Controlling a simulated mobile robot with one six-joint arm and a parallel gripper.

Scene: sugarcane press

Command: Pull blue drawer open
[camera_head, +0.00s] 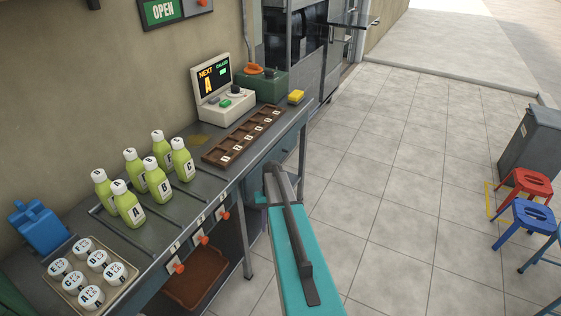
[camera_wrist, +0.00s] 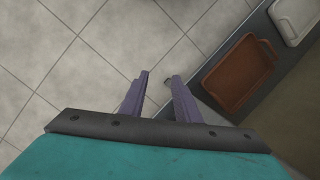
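No blue drawer can be made out for certain. In the head view the grey counter (camera_head: 150,238) has a front with several orange knobs (camera_head: 202,240) below its top edge, and my teal arm covers part of the area at its right end. In the wrist view my gripper (camera_wrist: 159,79) shows as two purple fingers with a gap between their tips. Nothing is held between them. The fingers point over the tiled floor, left of a brown tray (camera_wrist: 238,72) on a low shelf. The fingertips are not clear in the head view.
On the counter stand several green bottles (camera_head: 157,186), a tray of white-lidded cups (camera_head: 72,305), a wooden letter rack (camera_head: 243,137) and a register (camera_head: 222,92). Red (camera_head: 527,182) and blue (camera_head: 533,215) stools stand right. The tiled floor between is clear.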

